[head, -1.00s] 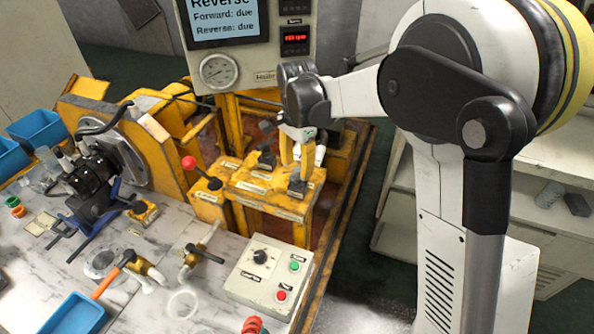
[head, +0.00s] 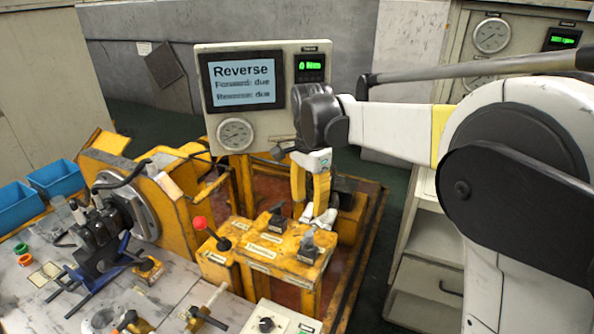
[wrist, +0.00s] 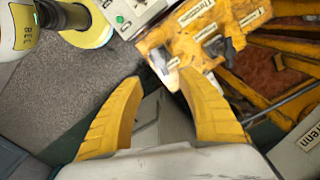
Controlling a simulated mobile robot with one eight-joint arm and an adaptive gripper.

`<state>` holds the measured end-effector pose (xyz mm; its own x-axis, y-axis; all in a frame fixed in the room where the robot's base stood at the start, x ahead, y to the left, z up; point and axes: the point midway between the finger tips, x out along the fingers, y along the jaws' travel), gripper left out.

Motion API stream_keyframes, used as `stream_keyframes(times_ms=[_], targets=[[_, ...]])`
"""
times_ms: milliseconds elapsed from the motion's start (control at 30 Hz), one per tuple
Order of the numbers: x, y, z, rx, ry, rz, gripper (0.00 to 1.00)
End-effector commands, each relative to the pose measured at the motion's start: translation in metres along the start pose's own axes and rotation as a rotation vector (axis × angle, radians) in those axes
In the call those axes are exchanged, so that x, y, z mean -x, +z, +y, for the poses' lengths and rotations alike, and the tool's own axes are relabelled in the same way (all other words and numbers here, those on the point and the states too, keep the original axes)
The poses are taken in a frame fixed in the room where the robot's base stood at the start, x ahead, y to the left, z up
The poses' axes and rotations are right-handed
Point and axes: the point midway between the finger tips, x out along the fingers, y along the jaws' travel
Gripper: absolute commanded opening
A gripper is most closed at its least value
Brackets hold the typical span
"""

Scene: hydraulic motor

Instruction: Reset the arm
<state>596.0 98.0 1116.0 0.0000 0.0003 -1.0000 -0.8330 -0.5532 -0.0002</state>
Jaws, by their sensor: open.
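My gripper (head: 309,203) hangs from my white and black arm, with its two yellow fingers pointing down over the right rear of the yellow control stand (head: 262,252). In the wrist view my gripper (wrist: 159,79) has its fingers wide apart with nothing between them. The control stand (wrist: 185,45) is just beyond the fingertips there. In the head view the fingers overlap the area behind the stand's black levers (head: 309,246); I cannot tell the exact gap.
A red-knobbed lever (head: 200,223) stands at the stand's left. A screen panel (head: 241,82) reading "Reverse" rises behind. A hydraulic motor (head: 95,240) is mounted at left. Blue bins (head: 55,178) sit farther left. A switch box (head: 268,320) is in front. A cabinet (head: 430,285) stands right.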

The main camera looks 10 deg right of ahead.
Motion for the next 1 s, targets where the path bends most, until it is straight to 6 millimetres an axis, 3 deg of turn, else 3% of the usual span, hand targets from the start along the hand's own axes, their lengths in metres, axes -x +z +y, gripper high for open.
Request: stream_keyframes(times_ms=[167,467,733,900,1000], targets=[[0.011,0.001,0.019,0.061,-0.036,0.018,0.46],[0.036,0.014,0.120,0.418,-0.207,0.176,0.46],[0.015,0.036,0.208,0.750,-0.297,0.402,0.46],[-0.006,0.045,0.239,0.890,-0.307,0.518,0.46],[-0.013,0.047,0.247,0.933,-0.306,0.555,0.46]])
